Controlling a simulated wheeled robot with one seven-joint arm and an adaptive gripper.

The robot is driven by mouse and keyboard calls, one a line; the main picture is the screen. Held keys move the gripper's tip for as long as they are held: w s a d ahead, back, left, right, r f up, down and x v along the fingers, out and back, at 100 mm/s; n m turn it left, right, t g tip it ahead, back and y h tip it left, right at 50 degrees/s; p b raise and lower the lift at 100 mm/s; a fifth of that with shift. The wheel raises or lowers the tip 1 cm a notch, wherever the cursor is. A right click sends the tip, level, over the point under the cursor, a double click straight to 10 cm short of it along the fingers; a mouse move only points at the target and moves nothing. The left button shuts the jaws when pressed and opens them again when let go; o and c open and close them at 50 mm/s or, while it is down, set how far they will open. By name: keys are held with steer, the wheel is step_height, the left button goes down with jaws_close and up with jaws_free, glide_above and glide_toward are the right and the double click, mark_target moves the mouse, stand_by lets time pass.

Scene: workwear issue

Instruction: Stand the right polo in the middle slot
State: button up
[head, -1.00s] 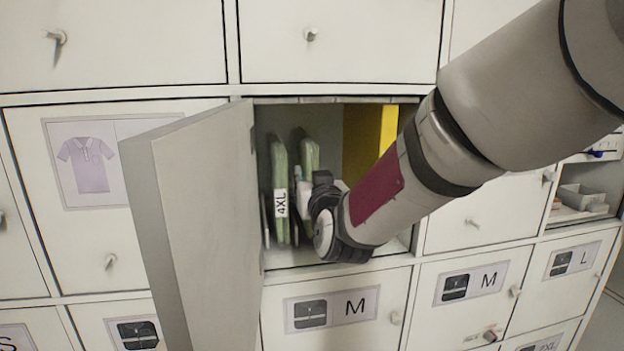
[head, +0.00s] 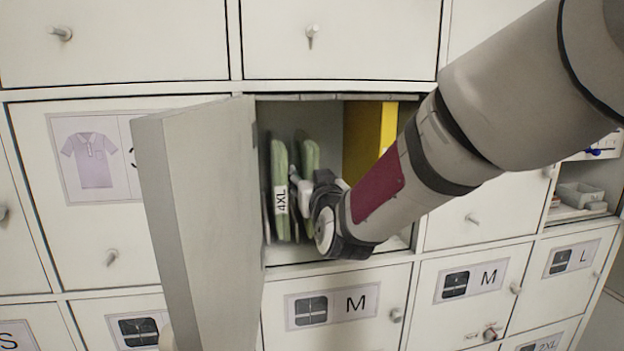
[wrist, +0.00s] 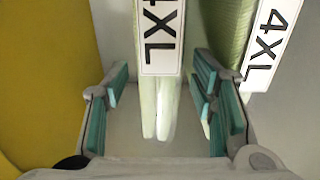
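Two green folded polos stand upright side by side in the open locker in the head view. The left polo (head: 281,165) bears a 4XL label; the right polo (head: 310,155) is partly hidden by my gripper (head: 308,192). In the wrist view my gripper (wrist: 160,105) is open. A pale green polo (wrist: 170,110) with a 4XL label lies between its fingers, with a gap visible on each side. A second 4XL polo (wrist: 240,35) stands to the right, outside the fingers. The slot dividers are mostly hidden, so I cannot tell which slot each polo is in.
The grey locker door (head: 200,220) stands open at the left of the compartment. A yellow upright panel or item (head: 365,135) fills the compartment's right part, and its yellow surface (wrist: 45,80) shows at left in the wrist view.

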steer(key=s+d+f+m+g+h, duration=0.1)
steer(key=s+d+f+g, duration=0.2)
steer(key=s+d, duration=0.5)
steer(key=s+d+f+m+g+h, duration=0.1)
steer(key=s+d+g, duration=0.4)
steer(key=s, duration=1.3)
steer(key=s+d+f+m+g+h, duration=0.1)
steer(key=s+d+f+g+h, duration=0.2)
steer(key=s+d, duration=0.8)
step_height(320, 180, down, 2)
steer(key=s+g, duration=0.2)
steer(key=shift+s+d+f, duration=0.15)
steer(key=shift+s+d, duration=0.1)
steer(key=shift+s, duration=0.1)
